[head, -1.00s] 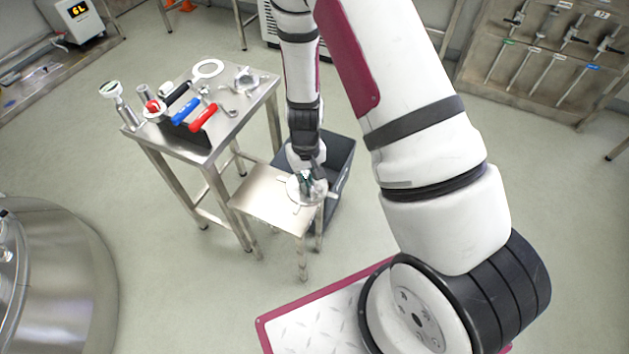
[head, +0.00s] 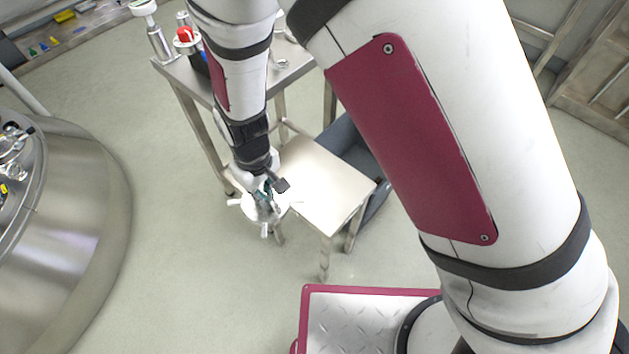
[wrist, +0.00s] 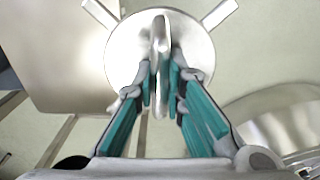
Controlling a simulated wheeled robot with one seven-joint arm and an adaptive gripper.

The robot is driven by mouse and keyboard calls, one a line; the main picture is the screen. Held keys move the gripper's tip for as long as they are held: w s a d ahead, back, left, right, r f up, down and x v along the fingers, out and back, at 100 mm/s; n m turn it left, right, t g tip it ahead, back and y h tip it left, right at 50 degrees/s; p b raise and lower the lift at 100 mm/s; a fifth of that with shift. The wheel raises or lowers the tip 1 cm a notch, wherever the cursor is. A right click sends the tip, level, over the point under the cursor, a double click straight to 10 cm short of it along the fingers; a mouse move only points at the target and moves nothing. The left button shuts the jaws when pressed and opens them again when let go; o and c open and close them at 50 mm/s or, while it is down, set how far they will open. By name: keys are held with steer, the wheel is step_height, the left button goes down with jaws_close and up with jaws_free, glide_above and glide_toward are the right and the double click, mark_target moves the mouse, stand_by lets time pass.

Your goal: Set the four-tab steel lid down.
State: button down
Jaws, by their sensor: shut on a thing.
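The four-tab steel lid (head: 252,211) is a round metal disc with short tabs sticking out from its rim. My gripper (head: 266,196) is shut on its upright handle and holds it in the air. In the head view the lid shows at the left edge of the small steel table (head: 318,182), over the floor and a table leg. In the wrist view the teal fingers of my gripper (wrist: 160,88) pinch the handle, and the lid (wrist: 125,62) lies flat beyond them. The lower part of the lid is hidden behind the fingers.
The small table's top is bare. A dark grey crate (head: 379,196) stands behind it. A larger steel table (head: 185,75) with tools is at the back. A big rounded steel vessel (head: 75,245) stands at left, with clear floor between it and the lid.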

steer(key=shift+s+a+f, duration=0.1)
steer(key=shift+a, duration=0.2)
steer(key=w+d+b, duration=0.1)
steer(key=w+d, duration=0.2)
steer(key=w+d+f+b, duration=0.1)
steer(key=w+d, duration=0.6)
steer(key=w, duration=0.1)
steer(key=shift+d+f+b, duration=0.25)
steer(key=shift+d+b, duration=0.05)
steer(key=shift+b, duration=0.1)
steer(key=shift+w, duration=0.1)
steer(key=shift+d+f+b, duration=0.1)
steer(key=shift+f+b, duration=0.5)
steer(key=shift+f, duration=1.1)
steer(key=shift+f, duration=0.15)
steer(key=c, duration=1.7)
jaws_free()
steer(key=shift+o, duration=0.2)
